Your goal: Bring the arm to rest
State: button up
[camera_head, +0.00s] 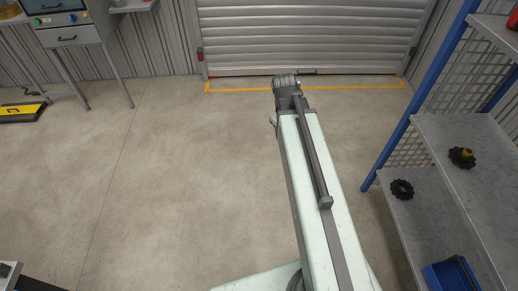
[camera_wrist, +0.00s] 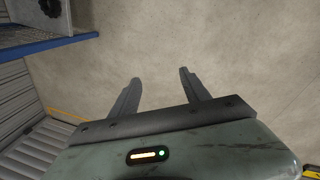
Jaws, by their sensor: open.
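In the wrist view my gripper (camera_wrist: 160,88) is open, its two dark fingers apart with nothing between them. Bare concrete floor (camera_wrist: 220,50) lies beyond the fingertips. In the head view my pale green arm reaches forward over the floor (camera_head: 180,180) toward the shutter door. The fingers cannot be made out in the head view.
A shelf rack with blue posts (camera_head: 420,90) stands close on the right, holding black knobbed wheels (camera_head: 402,189) and a blue bin (camera_head: 450,276). A grey roller shutter (camera_head: 310,35) is ahead, with a yellow floor line (camera_head: 240,89). A workbench (camera_head: 75,35) stands far left.

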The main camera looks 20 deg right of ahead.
jog(key=s+a+m+y, duration=0.1)
jog(key=s+a+m, duration=0.1)
jog(key=a, duration=1.3)
jog(key=shift+s+f+g+y, duration=0.15)
jog(key=shift+s+g+y, duration=0.2)
jog(key=shift+s, duration=0.3)
notch_tip(320, 180, up, 9)
jog(key=p, duration=0.9)
jog(key=c, duration=0.3)
jog(key=shift+c, duration=0.5)
